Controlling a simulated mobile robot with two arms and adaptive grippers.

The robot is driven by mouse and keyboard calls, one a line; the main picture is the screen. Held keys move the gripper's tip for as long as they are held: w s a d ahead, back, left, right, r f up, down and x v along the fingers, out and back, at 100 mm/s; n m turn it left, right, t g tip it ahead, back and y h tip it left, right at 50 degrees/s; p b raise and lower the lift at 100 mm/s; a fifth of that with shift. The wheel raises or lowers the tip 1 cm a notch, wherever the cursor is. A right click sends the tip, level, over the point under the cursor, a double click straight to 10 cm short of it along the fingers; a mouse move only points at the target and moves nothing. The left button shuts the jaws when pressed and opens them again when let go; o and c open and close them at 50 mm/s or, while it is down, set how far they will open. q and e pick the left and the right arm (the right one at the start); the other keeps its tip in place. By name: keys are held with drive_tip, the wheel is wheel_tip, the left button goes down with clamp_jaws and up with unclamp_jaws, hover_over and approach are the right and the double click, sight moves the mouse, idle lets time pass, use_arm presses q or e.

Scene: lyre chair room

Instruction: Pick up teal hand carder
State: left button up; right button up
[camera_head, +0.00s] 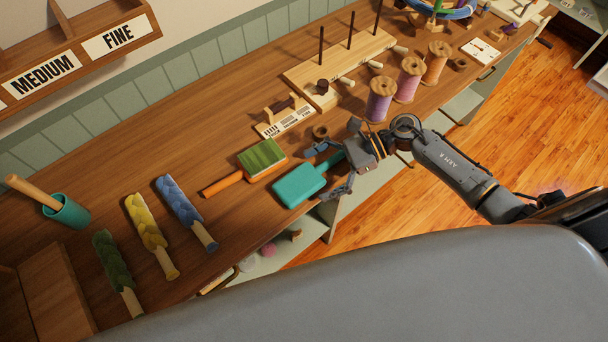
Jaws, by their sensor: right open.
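The teal hand carder (298,186) lies on the wooden bench near its front edge. Its flat paddle is to the left and its handle runs up and right toward my right gripper. My right gripper (334,166) is open, with one finger on each side of the handle in this view. I cannot tell whether the fingers touch the handle. Its arm comes in from the right over the floor. My left gripper does not show.
An orange hand carder (226,184) with a green pad lies just left of the teal one. Blue, yellow and green braided rolls lie further left. Thread spools (380,100) and a wooden peg board (340,66) stand behind and right.

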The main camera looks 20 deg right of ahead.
sight(315, 176)
drive_tip(key=shift+a+f, duration=0.15)
drive_tip(key=shift+a, duration=0.15)
drive_tip(key=c, duration=1.2)
drive_tip(key=shift+o, duration=0.2)
drive_tip(key=shift+r+b, duration=0.3)
drive_tip(key=shift+r, duration=0.15)
drive_tip(key=r, duration=0.1)
drive_tip(key=r+b, duration=0.1)
drive_tip(key=shift+s+r, duration=0.25)
drive_tip(key=shift+r, duration=0.05)
drive_tip(key=s+r, duration=0.5)
drive_tip(key=shift+a+r+b, duration=0.25)
drive_tip(key=shift+a+b, duration=0.05)
drive_tip(key=shift+s+a+r+b, duration=0.25)
drive_tip(key=shift+s+r, duration=0.45)
drive_tip(key=shift+s, duration=0.7)
drive_tip(key=shift+s+a+r+b, duration=0.15)
drive_tip(key=shift+s+r, duration=0.5)
drive_tip(key=shift+s, duration=0.75)
drive_tip(key=shift+s+a+r+b, duration=0.25)
drive_tip(key=shift+s+r, duration=0.45)
drive_tip(key=shift+s, duration=0.7)
